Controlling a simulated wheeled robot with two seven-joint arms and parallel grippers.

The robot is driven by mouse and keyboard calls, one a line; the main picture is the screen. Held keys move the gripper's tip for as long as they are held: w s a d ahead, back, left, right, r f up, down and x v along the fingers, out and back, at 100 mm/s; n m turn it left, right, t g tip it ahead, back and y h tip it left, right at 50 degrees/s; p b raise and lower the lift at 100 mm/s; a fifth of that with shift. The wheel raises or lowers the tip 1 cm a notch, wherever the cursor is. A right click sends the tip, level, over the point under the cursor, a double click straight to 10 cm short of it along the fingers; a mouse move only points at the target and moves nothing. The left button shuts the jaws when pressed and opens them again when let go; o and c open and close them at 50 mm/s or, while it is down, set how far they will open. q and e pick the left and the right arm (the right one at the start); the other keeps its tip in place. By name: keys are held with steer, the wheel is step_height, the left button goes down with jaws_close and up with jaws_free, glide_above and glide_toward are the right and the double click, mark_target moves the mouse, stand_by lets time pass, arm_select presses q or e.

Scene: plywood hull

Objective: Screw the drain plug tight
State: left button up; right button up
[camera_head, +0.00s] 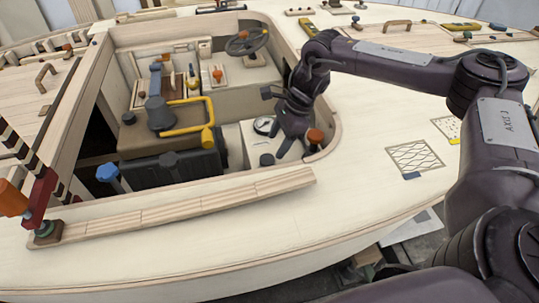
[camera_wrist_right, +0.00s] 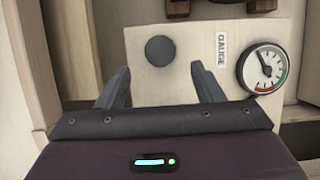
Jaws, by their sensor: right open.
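My right gripper (camera_head: 282,138) is open and empty above a pale panel (camera_head: 250,150) in the hull's cockpit. In the wrist view its two fingers (camera_wrist_right: 163,82) stand apart, pointing at the panel. A dark round piece (camera_wrist_right: 160,50) sits on the panel, beyond and between the fingertips, apart from both. It looks like the dark cap (camera_head: 267,159) in the head view. No lettering marks it as the drain plug, and I cannot tell how tight it is. My left gripper is not in view.
A round gauge (camera_wrist_right: 265,70) with a "GAUGE" label (camera_wrist_right: 221,50) is to the right of the dark piece. An orange knob (camera_head: 315,136) stands near the gripper. A yellow handle (camera_head: 185,117), a blue knob (camera_head: 108,172) and the wooden coaming (camera_head: 200,203) lie to the left.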

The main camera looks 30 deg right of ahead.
mark_target(268, 158)
steer(key=x, duration=0.5)
steer(key=shift+f, duration=0.25)
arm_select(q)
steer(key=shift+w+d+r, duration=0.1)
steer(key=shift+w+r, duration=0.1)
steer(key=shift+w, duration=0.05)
arm_select(e)
steer(key=c, duration=1)
steer(key=shift+m, duration=0.3)
